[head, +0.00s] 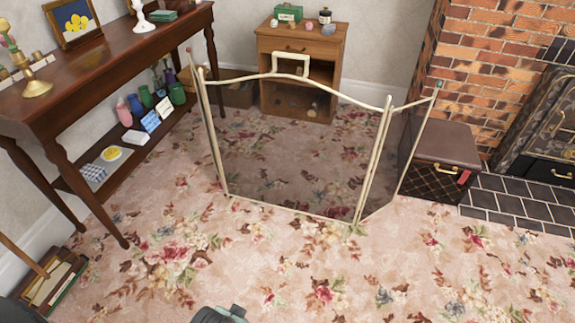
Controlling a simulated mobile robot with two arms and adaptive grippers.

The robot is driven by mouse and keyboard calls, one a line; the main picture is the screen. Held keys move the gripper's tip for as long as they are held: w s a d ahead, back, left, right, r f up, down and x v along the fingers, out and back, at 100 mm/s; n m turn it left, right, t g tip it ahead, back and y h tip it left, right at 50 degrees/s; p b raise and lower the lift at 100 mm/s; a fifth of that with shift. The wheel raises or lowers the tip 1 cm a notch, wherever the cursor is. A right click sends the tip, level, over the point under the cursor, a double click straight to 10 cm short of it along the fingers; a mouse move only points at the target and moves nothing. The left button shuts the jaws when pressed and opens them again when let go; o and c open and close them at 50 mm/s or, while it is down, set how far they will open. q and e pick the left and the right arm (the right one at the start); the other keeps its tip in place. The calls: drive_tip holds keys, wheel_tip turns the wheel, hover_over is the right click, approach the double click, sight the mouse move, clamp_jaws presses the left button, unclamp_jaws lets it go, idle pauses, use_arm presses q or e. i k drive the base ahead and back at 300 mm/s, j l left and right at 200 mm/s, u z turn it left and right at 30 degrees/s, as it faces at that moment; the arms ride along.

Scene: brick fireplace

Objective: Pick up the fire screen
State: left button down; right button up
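The fire screen (292,150) stands upright on the flowered carpet in the middle of the head view. It has a thin cream-gold frame, dark see-through mesh and a handle at the top centre of its wide front panel. Narrower side panels angle back at its left and right, with small knobs on their outer top corners. Nothing of mine touches it. A dark grey part of mine shows at the bottom edge, well in front of the screen, but no gripper fingers can be made out. Neither gripper is clearly in view.
A dark wooden console table (100,55) with a lower shelf of vases stands left. A small wooden cabinet (303,42) is behind the screen. A brown box (440,148) stands close to its right side, by the brick fireplace (480,50). The carpet in front is clear.

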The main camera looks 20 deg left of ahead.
sight(289, 143)
drive_tip(key=i+j+z, duration=0.1)
drive_tip(key=i+j, duration=0.25)
drive_tip(key=j, duration=0.3)
drive_tip(key=i+j+z, duration=0.15)
drive_tip(key=j, duration=0.2)
drive_tip(key=i+j+z, duration=0.1)
drive_tip(key=j, duration=0.25)
drive_tip(key=i, duration=0.1)
